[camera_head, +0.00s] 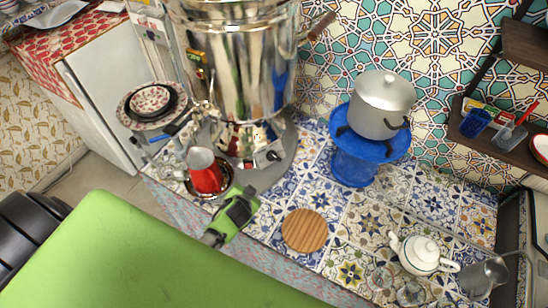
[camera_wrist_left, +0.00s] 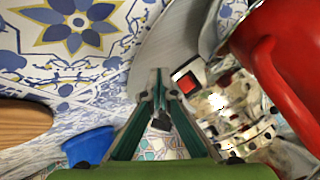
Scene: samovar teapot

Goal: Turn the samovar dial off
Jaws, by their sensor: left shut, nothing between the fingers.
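The large silver samovar (camera_head: 245,70) stands on the tiled counter at the back. A small dark dial (camera_head: 273,155) sits low on its front, right of a small dark switch (camera_head: 248,163). In the left wrist view a red-lit switch (camera_wrist_left: 186,82) shows beside the fingers. A dark piece, probably the dial (camera_wrist_left: 160,123), shows between the finger links; its setting is unclear. My left gripper (camera_head: 247,192) is in front of and below the dial, apart from it in the head view. Its fingertips (camera_wrist_left: 158,75) are together, holding nothing. My right gripper is not in view.
A red jug (camera_head: 207,178) stands close left of my left gripper. A wooden round board (camera_head: 304,230) lies to its right. A blue stand (camera_head: 356,160) holds a silver pot (camera_head: 381,105). A white teapot (camera_head: 420,253) is farther right. Bare tiles lie between them.

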